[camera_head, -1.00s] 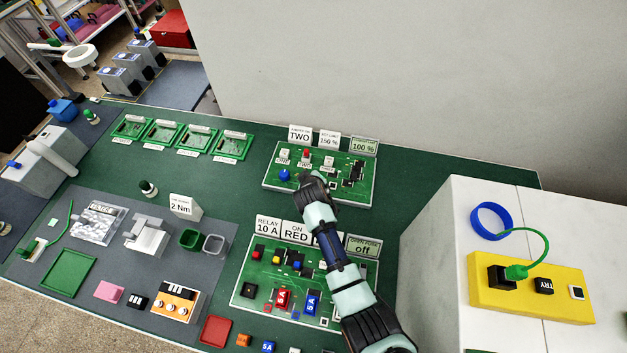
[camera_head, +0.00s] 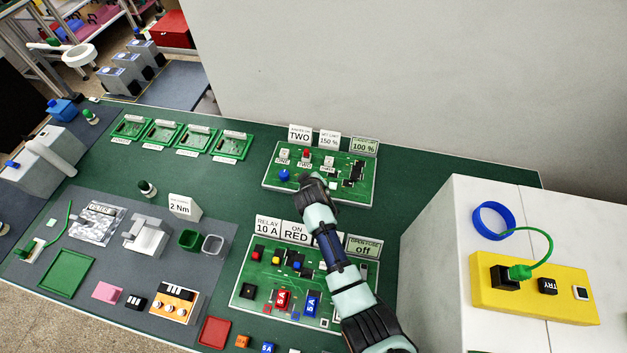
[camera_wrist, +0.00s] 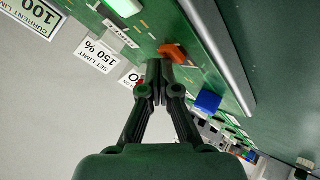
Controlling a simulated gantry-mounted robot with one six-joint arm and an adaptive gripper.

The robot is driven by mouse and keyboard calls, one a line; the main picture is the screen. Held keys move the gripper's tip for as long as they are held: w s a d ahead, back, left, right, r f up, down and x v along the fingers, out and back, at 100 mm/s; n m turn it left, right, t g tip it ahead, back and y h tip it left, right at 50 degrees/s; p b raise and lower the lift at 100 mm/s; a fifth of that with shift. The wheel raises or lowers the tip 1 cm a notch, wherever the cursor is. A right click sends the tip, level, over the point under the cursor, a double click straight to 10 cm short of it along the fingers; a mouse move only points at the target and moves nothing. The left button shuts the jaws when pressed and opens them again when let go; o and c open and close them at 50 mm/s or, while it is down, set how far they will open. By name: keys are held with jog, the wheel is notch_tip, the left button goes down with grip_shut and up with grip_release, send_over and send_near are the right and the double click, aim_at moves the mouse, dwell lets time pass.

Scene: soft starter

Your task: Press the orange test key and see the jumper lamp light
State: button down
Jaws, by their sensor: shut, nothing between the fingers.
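The orange test key (camera_wrist: 173,52) is a small orange block on the upper green circuit board (camera_head: 268,183). In the wrist view it shows just past my fingertips, slightly right of them. My gripper (camera_wrist: 154,74) is shut and empty, its tips close to the key; I cannot tell whether they touch. In the head view my gripper (camera_head: 313,179) is over the board's front part and hides the key. A blue knob (camera_head: 285,175) is left of it; it also shows in the wrist view (camera_wrist: 207,102). I cannot tell which part is the jumper lamp or whether it is lit.
Cards reading TWO (camera_head: 300,135), 150 % (camera_head: 329,140) and 100 % (camera_head: 363,147) stand behind the board. A second board (camera_head: 240,293) with fuses lies nearer, beneath my arm. A white cabinet with a yellow block (camera_head: 535,297) stands at right.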

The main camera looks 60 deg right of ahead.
jog(key=shift+r+p, duration=0.85)
jog(key=shift+p, duration=0.05)
jog(key=shift+r, duration=0.1)
notch_tip(320, 180, up, 5)
jog(key=p, duration=0.4)
jog(key=shift+p, duration=0.4)
